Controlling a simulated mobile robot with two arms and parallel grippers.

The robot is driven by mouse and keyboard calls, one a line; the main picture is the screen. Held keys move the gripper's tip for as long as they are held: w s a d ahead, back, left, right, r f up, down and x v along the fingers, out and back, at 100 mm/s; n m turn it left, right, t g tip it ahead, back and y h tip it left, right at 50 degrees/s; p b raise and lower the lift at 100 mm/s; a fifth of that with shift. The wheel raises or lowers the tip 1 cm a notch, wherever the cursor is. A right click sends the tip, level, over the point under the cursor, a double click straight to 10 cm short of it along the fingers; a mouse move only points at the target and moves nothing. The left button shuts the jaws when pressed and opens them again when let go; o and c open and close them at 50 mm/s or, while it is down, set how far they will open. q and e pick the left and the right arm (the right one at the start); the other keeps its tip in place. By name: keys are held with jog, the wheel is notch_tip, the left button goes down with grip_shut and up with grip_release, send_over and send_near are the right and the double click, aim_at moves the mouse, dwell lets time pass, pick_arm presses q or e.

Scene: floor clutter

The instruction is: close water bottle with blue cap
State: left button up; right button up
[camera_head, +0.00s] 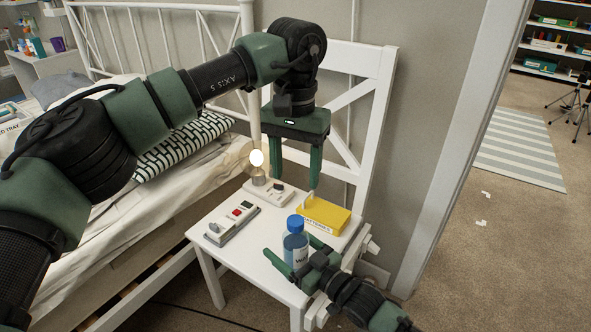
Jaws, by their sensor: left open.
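The water bottle (295,249), clear with bluish water and a partly hidden label, stands upright near the front of the white chair seat. The blue cap (295,223) sits on its top; I cannot tell how tightly. My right gripper (289,246) reaches in low from the lower right, one green finger on each side of the bottle. I cannot tell whether the fingers touch it. My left gripper (297,177) is open and empty, pointing down above the back of the seat, higher than the cap and apart from it.
The white chair seat (258,262) also holds a yellow box (324,215), a grey device with a red button (232,224) and a small lit bulb on a base (258,170). A bed (150,215) stands at left. Carpet is open at right.

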aim_at(305, 260)
jog(key=shift+s+d, duration=0.1)
jog(key=p+v, duration=0.2)
jog(key=v, duration=0.5)
jog(key=shift+r, duration=0.1)
jog(key=shift+s+d, duration=0.25)
